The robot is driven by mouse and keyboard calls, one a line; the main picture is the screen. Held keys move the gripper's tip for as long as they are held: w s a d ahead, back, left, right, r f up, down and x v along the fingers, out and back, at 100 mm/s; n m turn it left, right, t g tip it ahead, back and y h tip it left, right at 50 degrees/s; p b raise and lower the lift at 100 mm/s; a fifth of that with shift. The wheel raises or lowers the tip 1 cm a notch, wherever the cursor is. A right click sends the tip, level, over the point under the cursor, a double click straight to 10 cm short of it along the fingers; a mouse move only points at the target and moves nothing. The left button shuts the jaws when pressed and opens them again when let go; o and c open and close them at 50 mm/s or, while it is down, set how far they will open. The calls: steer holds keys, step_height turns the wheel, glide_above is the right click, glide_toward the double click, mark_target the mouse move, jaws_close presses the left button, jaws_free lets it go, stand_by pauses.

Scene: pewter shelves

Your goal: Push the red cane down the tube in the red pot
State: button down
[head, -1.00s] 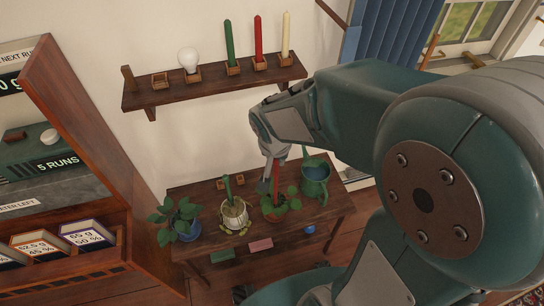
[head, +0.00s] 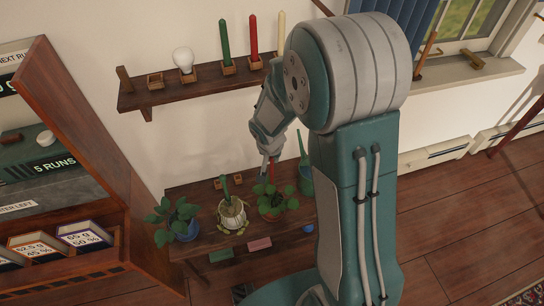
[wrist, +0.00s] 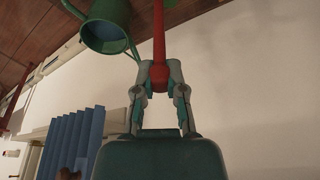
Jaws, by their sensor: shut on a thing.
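The red cane (wrist: 159,32) runs from between my fingertips towards the table in the wrist view. My gripper (wrist: 159,77) is shut on it near its rounded end. In the head view the cane (head: 271,175) stands roughly upright over the leafy plant in the red pot (head: 271,216). My gripper (head: 268,161) is above that plant. The leaves hide the cane's lower end, the tube and much of the pot, so I cannot tell how deep the cane sits.
A green watering can (head: 306,181) stands close right of the red pot. A white pot (head: 232,214) with a green cane (head: 225,187) is to its left, then a blue-potted plant (head: 185,229). A wall shelf (head: 200,87) holds candles and a bulb.

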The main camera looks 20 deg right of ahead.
steer(key=shift+a, duration=0.2)
steer(key=c, duration=0.7)
jaws_free()
steer(key=shift+a, duration=0.1)
steer(key=shift+r, duration=0.25)
steer(key=v, duration=1.1)
steer(key=s+r+n+t, duration=0.1)
steer(key=s+r+n, duration=0.1)
steer(key=s+r, duration=0.2)
steer(key=s+d+r+n+t+y, duration=0.1)
steer(key=s+r, duration=0.4)
steer(key=s, duration=0.3)
steer(key=s+r+n, duration=0.2)
steer(key=s+r, duration=0.2)
steer(key=s, duration=0.2)
steer(key=shift+s+d+r+n+t, duration=0.15)
steer(key=shift+d+r+n+t, duration=0.15)
steer(key=shift+t, duration=0.1)
